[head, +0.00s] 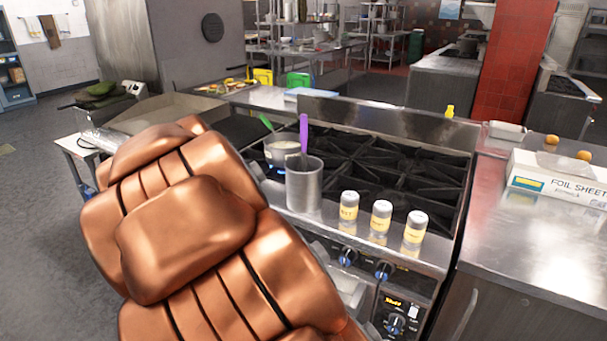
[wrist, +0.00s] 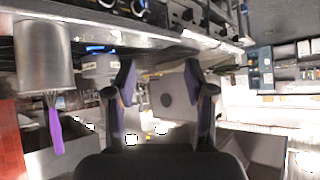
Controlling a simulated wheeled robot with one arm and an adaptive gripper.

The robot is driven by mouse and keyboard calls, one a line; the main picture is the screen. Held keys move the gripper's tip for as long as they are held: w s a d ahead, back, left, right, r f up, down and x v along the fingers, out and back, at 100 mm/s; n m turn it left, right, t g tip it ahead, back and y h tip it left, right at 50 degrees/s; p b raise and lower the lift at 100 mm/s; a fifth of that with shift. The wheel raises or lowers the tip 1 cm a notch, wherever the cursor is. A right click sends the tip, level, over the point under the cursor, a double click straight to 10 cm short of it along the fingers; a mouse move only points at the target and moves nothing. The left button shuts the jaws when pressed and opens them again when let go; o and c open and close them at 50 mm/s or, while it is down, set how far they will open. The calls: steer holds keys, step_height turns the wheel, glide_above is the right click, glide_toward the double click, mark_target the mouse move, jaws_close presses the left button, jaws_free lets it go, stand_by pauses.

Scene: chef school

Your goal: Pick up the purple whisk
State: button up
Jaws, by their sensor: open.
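The purple whisk (head: 304,132) stands handle up in a tall metal container (head: 304,188) on the front edge of the stove. Its lower part is hidden inside the container in the head view. The wrist view looks upside down; there the purple handle (wrist: 56,132) and the container (wrist: 42,58) are at the left edge. My gripper (wrist: 157,80) is open, with nothing between its fingers. It is apart from the whisk, which lies to the left of both fingers in that view. The gripper is not clearly visible in the head view.
A pot (head: 282,151) with a green-handled utensil stands behind the container. Three labelled shakers (head: 381,217) stand to its right on the stove edge. The black burner grates (head: 400,170) lie behind. A foil box (head: 556,180) is on the right counter.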

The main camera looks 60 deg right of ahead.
steer(key=s+d+r+m+h, duration=0.1)
steer(key=d+r+m+h, duration=0.15)
steer(key=d, duration=0.55)
steer(key=s+d+r+m+h, duration=0.1)
steer(key=d+r+h, duration=0.3)
steer(key=d, duration=0.4)
steer(key=m+g+h+p, duration=0.1)
steer(key=m+g+h, duration=0.2)
steer(key=h, duration=0.2)
glide_toward(303, 128)
steer(key=w+x, duration=0.1)
steer(key=x, duration=0.3)
steer(key=shift+s+p+x, duration=0.2)
steer(key=shift+p+x, duration=0.5)
steer(key=shift+x, duration=0.65)
steer(key=shift+s+p+x, duration=0.25)
steer(key=shift+p+x, duration=0.45)
steer(key=shift+x, duration=1.65)
jaws_close()
